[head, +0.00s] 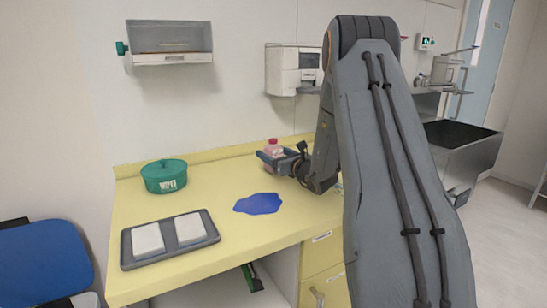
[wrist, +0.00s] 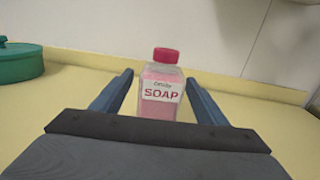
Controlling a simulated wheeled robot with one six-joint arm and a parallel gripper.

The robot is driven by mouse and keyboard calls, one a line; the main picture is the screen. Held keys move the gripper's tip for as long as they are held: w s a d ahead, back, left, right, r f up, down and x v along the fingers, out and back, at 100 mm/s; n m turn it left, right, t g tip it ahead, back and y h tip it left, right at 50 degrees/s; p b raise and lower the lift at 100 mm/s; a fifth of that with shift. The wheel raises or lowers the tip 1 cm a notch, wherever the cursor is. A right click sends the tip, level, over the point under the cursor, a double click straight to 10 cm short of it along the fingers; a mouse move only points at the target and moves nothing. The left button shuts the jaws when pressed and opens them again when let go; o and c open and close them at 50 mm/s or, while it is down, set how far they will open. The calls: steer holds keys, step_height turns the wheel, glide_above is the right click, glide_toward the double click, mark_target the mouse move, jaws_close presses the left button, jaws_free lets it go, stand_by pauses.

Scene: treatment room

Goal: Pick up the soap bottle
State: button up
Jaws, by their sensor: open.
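The soap bottle (wrist: 160,88) is small and clear with pink contents, a red cap and a label reading SOAP. It stands upright on the yellow counter. In the wrist view my gripper (wrist: 157,90) is open, with one blue finger on each side of the bottle's picture and gaps between fingers and bottle. The bottle's base is hidden behind the gripper body. In the head view the bottle (head: 272,146) shows its top just behind my gripper (head: 268,158), near the back of the counter. I cannot tell how far between the fingers it stands.
A green lidded pot (head: 164,176) stands left on the counter (head: 210,243). A grey tray (head: 205,241) with two white blocks lies at front left. A flat blue patch (head: 258,204) lies in front of my gripper. A wall dispenser (head: 293,69) hangs above. A sink (head: 460,139) is at right.

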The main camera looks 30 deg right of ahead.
steer(key=c, duration=1.3)
steer(key=shift+c, duration=0.7)
steer(key=shift+r, duration=0.15)
